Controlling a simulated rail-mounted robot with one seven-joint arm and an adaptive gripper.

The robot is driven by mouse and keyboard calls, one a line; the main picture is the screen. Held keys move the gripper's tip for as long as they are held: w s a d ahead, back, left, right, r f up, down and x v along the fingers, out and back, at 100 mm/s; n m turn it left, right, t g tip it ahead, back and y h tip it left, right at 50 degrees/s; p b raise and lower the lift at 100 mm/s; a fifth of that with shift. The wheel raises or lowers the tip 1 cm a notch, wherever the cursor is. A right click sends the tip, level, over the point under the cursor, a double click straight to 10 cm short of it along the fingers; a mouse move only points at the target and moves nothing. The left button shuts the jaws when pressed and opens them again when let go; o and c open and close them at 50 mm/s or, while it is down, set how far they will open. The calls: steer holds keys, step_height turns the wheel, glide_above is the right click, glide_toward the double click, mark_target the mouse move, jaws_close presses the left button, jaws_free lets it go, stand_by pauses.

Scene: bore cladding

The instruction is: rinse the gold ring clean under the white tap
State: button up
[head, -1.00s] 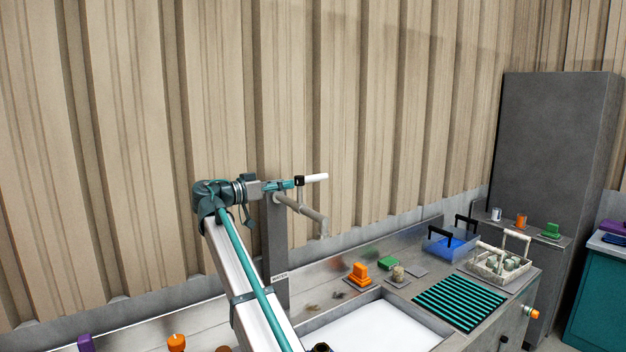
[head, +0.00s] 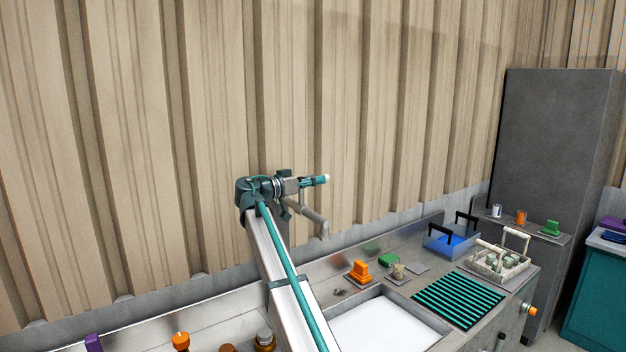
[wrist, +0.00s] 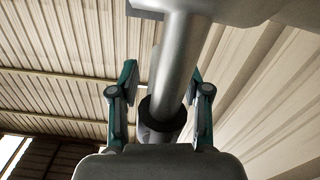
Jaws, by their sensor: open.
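My gripper (head: 315,181) is at the tap beside the wall, above the back of the sink. In the wrist view its open fingers (wrist: 160,85) stand either side of a pale cylinder (wrist: 180,65) with a dark collar at its near end. Gaps show between fingers and cylinder. In the head view only a small white tip (head: 326,177) shows past the fingers. The grey spout (head: 312,216) hangs below, its mouth over the sink side. I see no gold ring in either view.
The sink (head: 385,332) has a pale basin. To its right lie a ribbed green mat (head: 457,301), a white basket (head: 498,265) and a blue tray (head: 450,243). Bottles (head: 264,340) stand at front left.

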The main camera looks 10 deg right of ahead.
jaws_close()
steer(key=shift+d, duration=0.1)
stand_by(0.4)
